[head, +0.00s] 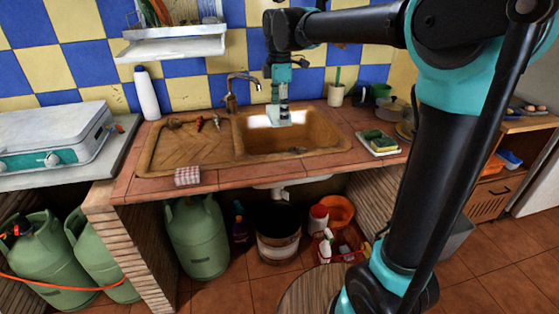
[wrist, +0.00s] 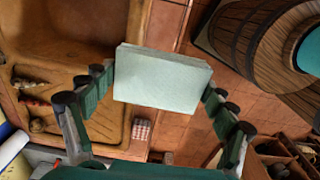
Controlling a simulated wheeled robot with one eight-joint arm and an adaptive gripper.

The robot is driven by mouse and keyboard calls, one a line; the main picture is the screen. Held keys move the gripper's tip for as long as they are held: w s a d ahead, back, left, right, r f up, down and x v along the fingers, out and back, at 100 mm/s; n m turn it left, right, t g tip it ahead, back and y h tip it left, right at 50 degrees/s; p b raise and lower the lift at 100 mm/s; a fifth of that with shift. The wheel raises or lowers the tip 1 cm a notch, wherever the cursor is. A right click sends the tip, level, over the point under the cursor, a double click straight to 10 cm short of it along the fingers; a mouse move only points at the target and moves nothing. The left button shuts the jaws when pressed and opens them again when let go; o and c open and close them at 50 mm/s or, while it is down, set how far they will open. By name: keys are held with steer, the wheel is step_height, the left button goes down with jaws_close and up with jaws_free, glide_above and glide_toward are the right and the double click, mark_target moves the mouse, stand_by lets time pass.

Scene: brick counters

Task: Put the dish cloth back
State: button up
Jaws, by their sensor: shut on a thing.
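My gripper (head: 280,100) hangs above the sink basin in the head view. It is shut on a pale green folded block that looks like the dish cloth (wrist: 162,78). In the wrist view the cloth lies between both rows of fingers, flat side toward the camera, with layered edges. It also shows small at the gripper's tip in the head view (head: 279,118). The cloth is held above the basin and counter. A red-and-white checked cloth (head: 188,176) lies at the counter's front edge.
The brown sink (head: 318,138) has a drainboard with several small items on it. A faucet (head: 233,90) stands behind. A tray with sponges (head: 377,142) and pots are to the right. A white bottle (head: 147,94) and a stove (head: 50,137) are left. A shelf (head: 172,45) hangs above.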

mark_target(279, 168)
step_height(279, 168, down, 18)
stand_by(0.5)
steer(key=shift+f, duration=0.15)
steer(key=shift+f, duration=0.1)
steer(key=o, duration=1)
steer(key=shift+c, duration=0.2)
step_height(279, 168, up, 12)
steer(key=r, duration=0.1)
steer(key=s+d+f+m+t, duration=0.1)
steer(key=s+d+f+m, duration=0.5)
steer(key=d+m, duration=0.1)
steer(key=s+d+f+m+t, duration=0.1)
steer(key=s+d+f+m, duration=0.5)
steer(key=s+d+m, duration=0.1)
steer(key=s+d+f+m+t, duration=0.2)
steer(key=s+d+f+m, duration=0.4)
steer(key=d, duration=0.3)
steer(key=shift+s+d+f+m, duration=0.15)
steer(key=shift+d+f+m, duration=0.2)
steer(key=shift+m, duration=0.25)
